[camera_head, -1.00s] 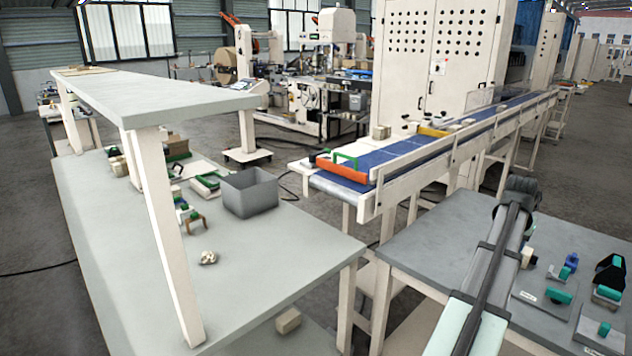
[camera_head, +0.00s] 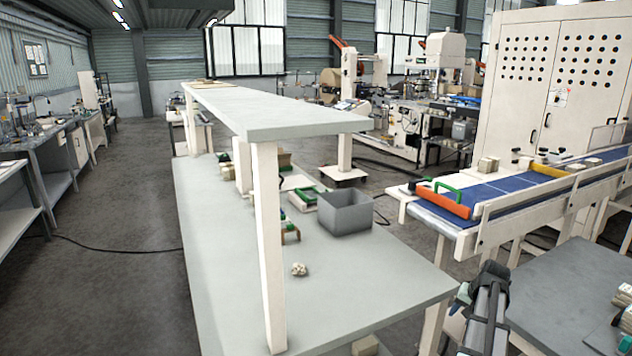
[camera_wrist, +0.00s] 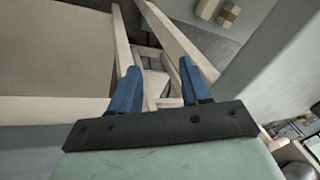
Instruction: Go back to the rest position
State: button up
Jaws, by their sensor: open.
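The task names no object. In the wrist view my gripper (camera_wrist: 160,68) has its two blue fingers apart, with nothing between them. Pale beams of a table frame and a patch of dark floor show beyond the fingers, and no finger is seen touching them. In the head view my arm stands at the lower right, in the gap between the grey table and the dark-topped table. The gripper's fingers cannot be made out in that view.
The grey table (camera_head: 225,290) carries a raised shelf (camera_head: 270,115), a grey bin (camera_head: 345,212) and a crumpled pale lump (camera_head: 299,269). Open floor (camera_head: 110,220) lies left.

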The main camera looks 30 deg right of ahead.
jog(key=s+a+f+n+g+y, duration=0.1)
jog(key=a+f+n+g, duration=0.1)
jog(key=a+f, duration=0.85)
jog(key=s+a+f+n+g+y, duration=0.1)
jog(key=a+f+n, duration=0.1)
jog(key=a+f, duration=0.9)
jog(key=a+f+n+g+y, duration=0.15)
jog(key=a+f, duration=0.45)
jog(key=a, duration=1)
jog(key=s+a+f+n+g+h, duration=0.1)
jog(key=s+a+f+n+g, duration=0.1)
jog(key=s+a+f, duration=0.2)
jog(key=s+a+f+n+g+h, duration=0.1)
jog(key=s+a+f, duration=0.3)
jog(key=s+a, duration=0.5)
jog(key=s+a+f+n+g+h, duration=0.1)
jog(key=s+a+f+n+g, duration=0.2)
jog(key=s+a, duration=0.4)
jog(key=shift+s+f, duration=0.35)
jog(key=shift+f, duration=0.15)
jog(key=shift+a, duration=0.1)
